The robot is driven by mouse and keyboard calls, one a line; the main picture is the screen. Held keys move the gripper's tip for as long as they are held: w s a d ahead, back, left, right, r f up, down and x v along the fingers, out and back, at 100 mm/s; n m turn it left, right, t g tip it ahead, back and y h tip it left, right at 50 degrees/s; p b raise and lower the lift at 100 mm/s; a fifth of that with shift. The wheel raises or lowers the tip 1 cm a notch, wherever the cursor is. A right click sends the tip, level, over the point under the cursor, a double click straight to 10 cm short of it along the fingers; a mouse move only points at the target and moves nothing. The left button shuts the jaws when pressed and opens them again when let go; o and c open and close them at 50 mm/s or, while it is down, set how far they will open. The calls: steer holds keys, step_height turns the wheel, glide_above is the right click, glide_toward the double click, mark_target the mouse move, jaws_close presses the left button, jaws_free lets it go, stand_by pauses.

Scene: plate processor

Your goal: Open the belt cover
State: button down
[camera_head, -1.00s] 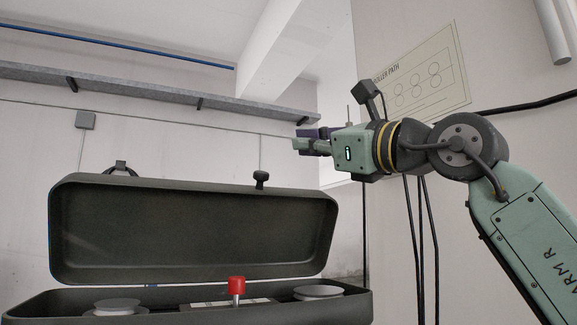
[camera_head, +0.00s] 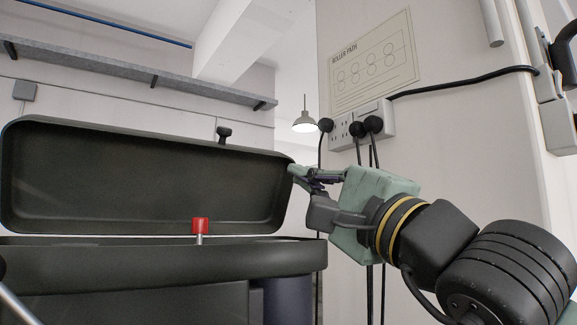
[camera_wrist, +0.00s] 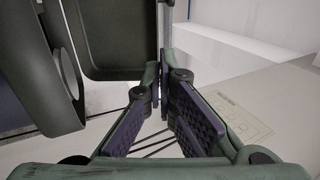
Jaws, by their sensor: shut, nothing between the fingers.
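The belt cover (camera_head: 130,185) is a dark, hollow lid standing raised above the machine body (camera_head: 150,265), its inner side facing the head camera. A black knob (camera_head: 223,134) shows on its top edge. My gripper (camera_head: 295,172) is at the right end of the cover, fingers pointing left at its edge; I cannot tell whether they touch it. In the wrist view the fingers (camera_wrist: 164,78) converge with nothing seen between them, and the cover's dark inside (camera_wrist: 112,40) lies beyond them.
A wall outlet with black plugs (camera_head: 373,125) and hanging cables is right of and behind my gripper. A shelf (camera_head: 120,75) and a hanging lamp (camera_head: 304,122) are on the far side.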

steer(key=p+x, duration=0.6)
steer(key=x, duration=0.7)
steer(key=shift+w+a+r+p, duration=0.2)
steer(key=shift+w+a+p, duration=0.05)
steer(key=shift+p, duration=0.05)
